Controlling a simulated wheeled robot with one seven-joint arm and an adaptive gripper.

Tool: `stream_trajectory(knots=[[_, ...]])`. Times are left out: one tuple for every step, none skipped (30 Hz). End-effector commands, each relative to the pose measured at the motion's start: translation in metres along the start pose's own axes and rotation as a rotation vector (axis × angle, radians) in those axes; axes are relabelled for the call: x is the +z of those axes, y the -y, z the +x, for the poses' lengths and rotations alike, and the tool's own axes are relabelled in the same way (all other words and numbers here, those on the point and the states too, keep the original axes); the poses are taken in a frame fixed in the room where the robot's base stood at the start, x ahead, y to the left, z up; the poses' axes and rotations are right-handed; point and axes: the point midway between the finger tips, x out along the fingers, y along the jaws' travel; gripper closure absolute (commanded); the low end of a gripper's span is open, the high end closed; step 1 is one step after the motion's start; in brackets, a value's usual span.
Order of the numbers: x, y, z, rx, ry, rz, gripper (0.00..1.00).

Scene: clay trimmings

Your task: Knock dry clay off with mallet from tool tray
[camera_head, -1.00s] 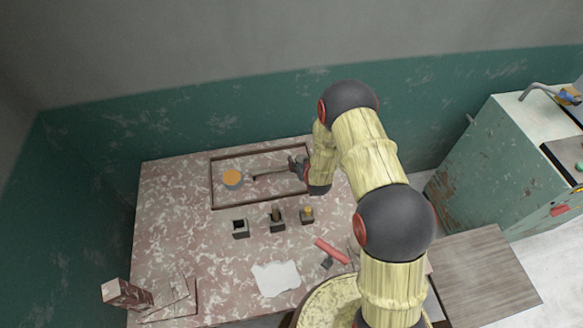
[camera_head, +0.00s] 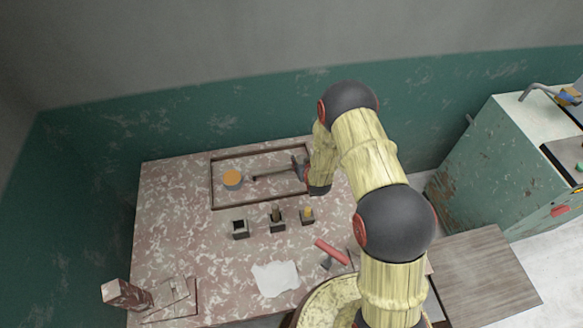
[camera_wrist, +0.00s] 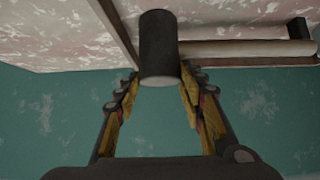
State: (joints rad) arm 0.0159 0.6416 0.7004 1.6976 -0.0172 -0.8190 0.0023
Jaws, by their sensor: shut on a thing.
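The tool tray (camera_head: 213,188) is a shallow brown frame at the back of the mottled table. A tool that looks like the mallet (camera_head: 272,174) lies in it, its thin handle pointing left. My gripper (camera_wrist: 160,82) is shut on that head, at the tray's right side in the head view (camera_head: 300,170). I cannot make out the dry clay.
Several small dark holders (camera_head: 240,230) stand in front. A red-handled tool (camera_head: 331,251) and white sheet (camera_head: 275,279) lie nearer. A green cabinet (camera_head: 480,165) stands right.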

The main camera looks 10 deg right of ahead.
Motion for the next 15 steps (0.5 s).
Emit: stream_trajectory(knots=[[0.0001,0.0000,0.0000,0.000,0.000,0.000,0.86],[0.0001,0.0000,0.0000,0.000,0.000,0.000,0.88],[0.0001,0.0000,0.0000,0.000,0.000,0.000,0.90],[0.0001,0.0000,0.0000,0.000,0.000,0.000,0.92],[0.0002,0.0000,0.0000,0.000,0.000,0.000,0.94],[0.0002,0.0000,0.0000,0.000,0.000,0.000,0.96],[0.0002,0.0000,0.0000,0.000,0.000,0.000,0.97],[0.0002,0.0000,0.0000,0.000,0.000,0.000,0.99],[0.0002,0.0000,0.0000,0.000,0.000,0.000,1.00],[0.0002,0.0000,0.0000,0.000,0.000,0.000,1.00],[0.0002,0.0000,0.0000,0.000,0.000,0.000,1.00],[0.0002,0.0000,0.0000,0.000,0.000,0.000,1.00],[0.0002,0.0000,0.0000,0.000,0.000,0.000,1.00],[0.0002,0.0000,0.0000,0.000,0.000,0.000,1.00],[0.0002,0.0000,0.0000,0.000,0.000,0.000,1.00]])
